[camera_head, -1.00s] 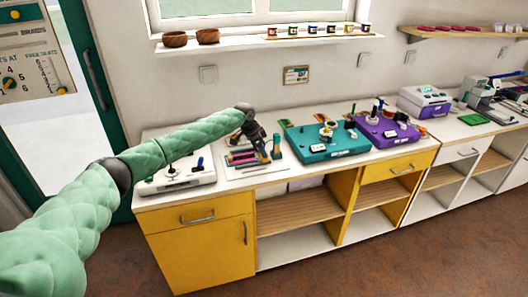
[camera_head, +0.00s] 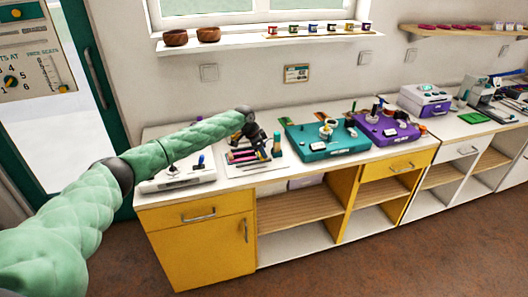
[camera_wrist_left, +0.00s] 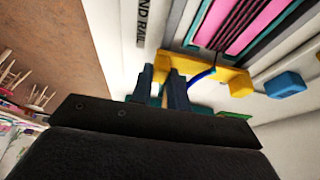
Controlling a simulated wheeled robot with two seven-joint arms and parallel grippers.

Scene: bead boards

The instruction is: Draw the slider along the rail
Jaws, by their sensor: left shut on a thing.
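The rail board (camera_head: 268,167) is a pale board on the counter with pink and dark bars. In the left wrist view its pink bar with a teal edge (camera_wrist_left: 245,22) is at the top right, near a printed label ending in "ND RAIL" (camera_wrist_left: 145,22). My left gripper (camera_head: 254,143) is low over the board. In the left wrist view its dark fingers (camera_wrist_left: 172,88) are shut on the slider, a yellow piece (camera_wrist_left: 238,82) that shows between and beside them. The fingers hide part of it. A blue block (camera_wrist_left: 286,85) is to its right, apart. My right gripper is not in view.
A white device (camera_head: 180,178) stands left of the board. A teal device (camera_head: 318,150) and a purple one (camera_head: 388,136) stand to its right. The wall is behind, with a window sill above. The counter's front edge is close.

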